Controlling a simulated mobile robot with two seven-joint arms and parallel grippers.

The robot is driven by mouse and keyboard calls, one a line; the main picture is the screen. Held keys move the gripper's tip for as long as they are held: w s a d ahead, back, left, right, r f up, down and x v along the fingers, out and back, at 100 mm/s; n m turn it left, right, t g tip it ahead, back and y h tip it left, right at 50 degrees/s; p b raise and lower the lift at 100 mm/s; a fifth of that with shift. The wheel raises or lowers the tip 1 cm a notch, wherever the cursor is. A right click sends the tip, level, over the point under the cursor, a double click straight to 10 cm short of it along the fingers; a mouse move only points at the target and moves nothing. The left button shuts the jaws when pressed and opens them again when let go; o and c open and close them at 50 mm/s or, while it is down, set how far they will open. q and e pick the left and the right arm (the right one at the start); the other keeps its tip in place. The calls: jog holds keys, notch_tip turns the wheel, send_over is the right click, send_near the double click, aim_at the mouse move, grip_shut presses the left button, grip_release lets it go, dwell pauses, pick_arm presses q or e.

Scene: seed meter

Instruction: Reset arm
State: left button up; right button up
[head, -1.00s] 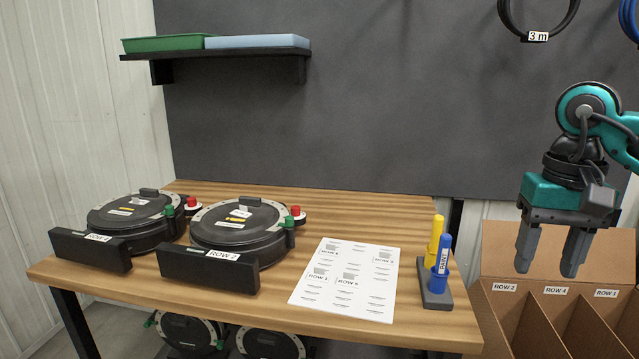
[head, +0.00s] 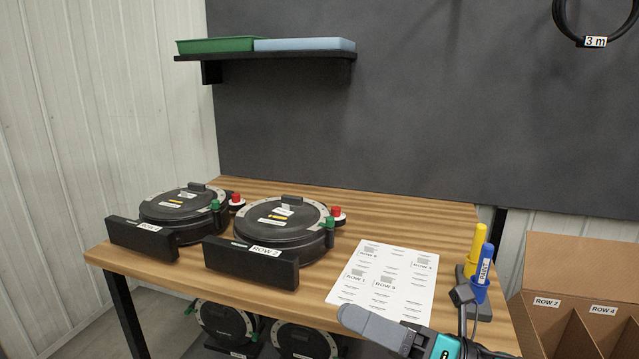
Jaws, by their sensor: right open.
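My right gripper (head: 362,320) is at the bottom edge of the head view, right of centre. It is open and seems empty, with its grey fingers pointing left, over the front edge of the table by the white printed sheet (head: 385,275). Its lower part is cut off by the frame. My left gripper is not in view. Two round black seed meters stand on the wooden table: one behind the ROW 4 block (head: 143,238) on the left, one (head: 280,225) behind the ROW 2 block (head: 250,264).
A yellow and a blue paint marker (head: 482,274) stand in a dark holder at the table's right end, close to my right arm. A cardboard box (head: 575,285) with labelled compartments is at the right. More meters (head: 225,318) sit below the table. A shelf (head: 265,56) holds green and blue trays.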

jog(key=d+f+m+t+h, duration=0.45)
jog(key=f+m+h, duration=0.3)
jog(key=m, duration=0.65)
jog(key=d+f+m+t+h, duration=0.3)
jog(key=f+m+t+h, duration=0.4)
jog(key=m, duration=0.7)
jog(key=s+d+f+m+g+h, duration=0.2)
jog(key=s+f+m, duration=0.3)
jog(key=f, duration=0.3)
jog(key=s+d+f+m+g+h, duration=0.2)
jog(key=s+f+m+g, duration=0.3)
jog(key=f, duration=0.3)
jog(key=shift+s+d+m+p, duration=0.3)
jog(key=shift+s+d+m, duration=0.15)
jog(key=shift+s+m, duration=0.15)
jog(key=shift+f, duration=0.1)
